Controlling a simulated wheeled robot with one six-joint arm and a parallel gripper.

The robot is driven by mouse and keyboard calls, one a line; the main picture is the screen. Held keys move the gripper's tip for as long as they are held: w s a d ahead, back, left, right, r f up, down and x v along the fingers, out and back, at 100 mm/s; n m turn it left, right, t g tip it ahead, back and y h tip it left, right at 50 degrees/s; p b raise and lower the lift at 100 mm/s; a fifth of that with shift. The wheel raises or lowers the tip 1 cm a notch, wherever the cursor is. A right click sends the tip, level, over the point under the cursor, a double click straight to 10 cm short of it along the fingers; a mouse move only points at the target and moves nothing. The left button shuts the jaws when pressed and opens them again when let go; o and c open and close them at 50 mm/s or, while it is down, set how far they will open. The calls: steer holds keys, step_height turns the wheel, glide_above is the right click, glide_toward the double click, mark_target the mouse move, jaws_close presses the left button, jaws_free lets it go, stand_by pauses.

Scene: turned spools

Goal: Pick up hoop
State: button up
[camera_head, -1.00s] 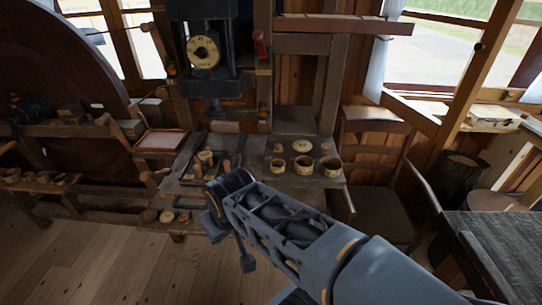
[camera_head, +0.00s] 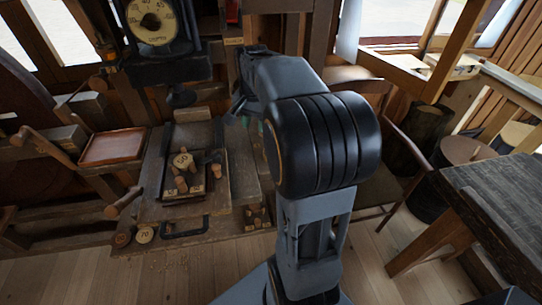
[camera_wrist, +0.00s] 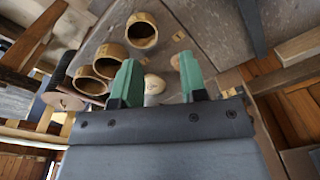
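Several round wooden hoops with dark openings show in the wrist view: one hoop (camera_wrist: 142,30) at the top, a second hoop (camera_wrist: 110,61) at left, and a third (camera_wrist: 88,82) partly below it. I cannot tell which is the task's hoop. My gripper (camera_wrist: 158,64) has its two green fingers spread apart with nothing held between them. The second hoop is just left of the left finger in the picture. A pale round wooden piece (camera_wrist: 154,84) shows beyond the gap between the fingers. In the head view my arm hides the hoops and the gripper.
The hoops rest on a worn bench top (camera_wrist: 205,30). In the head view, a dark tray (camera_head: 190,195) holds wooden pieces, a reddish tray (camera_head: 113,147) stands left, and a dial machine (camera_head: 153,22) stands behind. A dark table (camera_head: 490,205) is at right. Floor is open in front.

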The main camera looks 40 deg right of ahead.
steer(key=d+f+m, duration=0.1)
steer(key=f, duration=0.2)
steer(key=w+d+f+m, duration=0.1)
steer(key=d+f, duration=0.3)
steer(key=f, duration=0.1)
steer(key=shift+w+d+f+m+g, duration=0.2)
steer(key=shift+w+f+m+g, duration=0.1)
steer(key=shift+m+g, duration=0.1)
steer(key=shift+w+a+f, duration=0.1)
steer(key=shift+f, duration=1.55)
steer(key=shift+a+f, duration=0.1)
steer(key=shift+f, duration=1.5)
steer(key=shift+c, duration=0.2)
jaws_close()
